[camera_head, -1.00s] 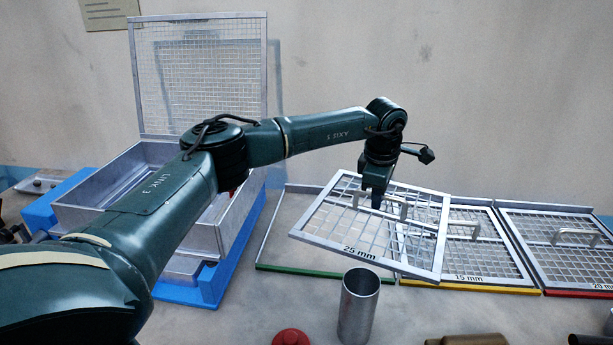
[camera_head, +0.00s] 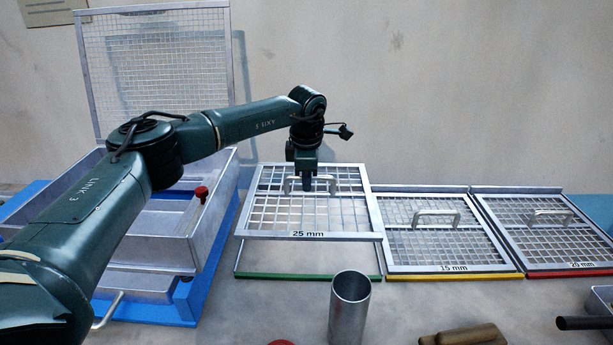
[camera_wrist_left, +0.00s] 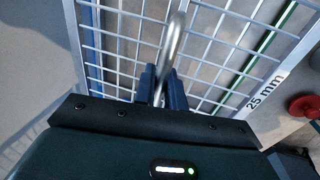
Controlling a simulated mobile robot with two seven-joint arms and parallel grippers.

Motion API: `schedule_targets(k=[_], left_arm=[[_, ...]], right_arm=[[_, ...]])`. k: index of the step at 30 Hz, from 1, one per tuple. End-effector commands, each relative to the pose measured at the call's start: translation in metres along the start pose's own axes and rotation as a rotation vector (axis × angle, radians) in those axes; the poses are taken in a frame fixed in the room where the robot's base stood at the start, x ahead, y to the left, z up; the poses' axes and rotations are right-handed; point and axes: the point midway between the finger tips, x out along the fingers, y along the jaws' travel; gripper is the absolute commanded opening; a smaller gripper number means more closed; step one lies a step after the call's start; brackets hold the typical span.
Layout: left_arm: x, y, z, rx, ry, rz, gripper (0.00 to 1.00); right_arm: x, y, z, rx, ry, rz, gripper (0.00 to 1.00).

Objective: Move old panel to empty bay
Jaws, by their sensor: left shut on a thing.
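My left gripper (camera_head: 308,188) is shut on the handle of the 25 mm panel (camera_head: 310,235), a grey framed wire mesh. In the left wrist view the fingers (camera_wrist_left: 162,88) close around the bar handle (camera_wrist_left: 174,45). The panel is over the green-edged bay (camera_head: 305,275), whose green front strip shows in front of the panel's labelled edge. The panel looks raised a little above the bay, roughly level. The 15 mm panel (camera_head: 440,267) lies in the yellow-edged bay to the right, and the 20 mm panel (camera_head: 570,263) in the red-edged bay. My right gripper is not in view.
A metal box with a raised mesh lid (camera_head: 160,55) stands on a blue base (camera_head: 215,270) at the left, with a red knob (camera_head: 201,192). A metal cup (camera_head: 349,310) stands in front of the green bay. A wooden-handled tool (camera_head: 465,336) lies at the front right.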

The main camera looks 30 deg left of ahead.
Motion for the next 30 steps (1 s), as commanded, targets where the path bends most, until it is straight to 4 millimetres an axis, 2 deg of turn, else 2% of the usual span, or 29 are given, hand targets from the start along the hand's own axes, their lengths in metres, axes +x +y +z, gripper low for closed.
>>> schedule_targets(k=[22, 30], left_arm=[[0.059, -0.011, 0.001, 0.000, -0.003, 0.003, 0.00], [0.080, -0.015, 0.001, 0.000, -0.002, 0.002, 0.00]], right_arm=[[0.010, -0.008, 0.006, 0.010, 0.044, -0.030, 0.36], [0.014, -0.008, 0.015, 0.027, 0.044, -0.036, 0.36]])
